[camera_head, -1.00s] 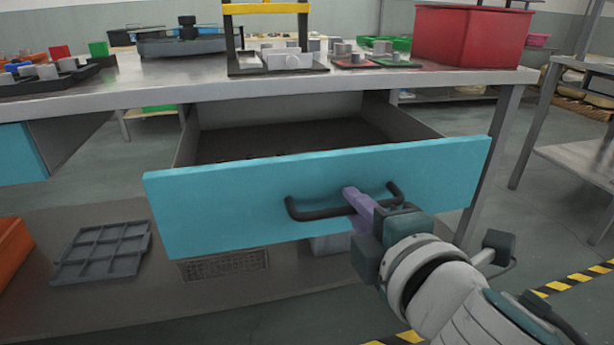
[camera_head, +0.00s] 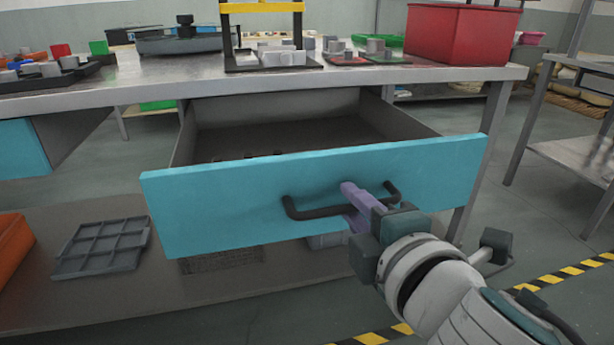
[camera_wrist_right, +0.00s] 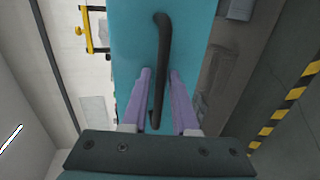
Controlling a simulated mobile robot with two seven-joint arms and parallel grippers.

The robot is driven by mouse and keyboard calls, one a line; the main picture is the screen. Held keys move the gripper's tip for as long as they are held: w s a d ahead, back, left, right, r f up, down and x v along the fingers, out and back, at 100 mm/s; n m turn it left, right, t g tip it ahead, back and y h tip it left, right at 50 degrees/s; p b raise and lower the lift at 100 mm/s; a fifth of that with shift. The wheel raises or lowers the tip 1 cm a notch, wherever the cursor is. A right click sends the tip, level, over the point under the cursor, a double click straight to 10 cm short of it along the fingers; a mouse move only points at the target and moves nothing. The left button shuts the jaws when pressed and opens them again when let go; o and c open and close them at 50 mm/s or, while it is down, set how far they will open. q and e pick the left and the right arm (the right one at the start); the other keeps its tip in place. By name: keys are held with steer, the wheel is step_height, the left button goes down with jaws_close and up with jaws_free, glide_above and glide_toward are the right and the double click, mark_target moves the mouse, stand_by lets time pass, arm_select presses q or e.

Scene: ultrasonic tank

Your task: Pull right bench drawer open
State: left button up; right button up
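The right bench drawer has a blue front (camera_head: 230,205) and stands well out from under the bench top, with its dark inside showing. Its black bar handle (camera_head: 318,212) is on the front panel. In the right wrist view the handle (camera_wrist_right: 163,50) runs between the two fingers (camera_wrist_right: 160,85), close to both. My left gripper is not in view.
The metal bench top (camera_head: 200,80) carries a red bin (camera_head: 457,35), a yellow-topped black frame (camera_head: 262,8) and small parts. A grey divided tray (camera_head: 102,248) and an orange bin (camera_head: 14,240) lie on the lower shelf. A side table (camera_head: 575,155) stands right.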

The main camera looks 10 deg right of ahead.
steer(key=p+v, duration=0.1)
steer(key=v, duration=0.9)
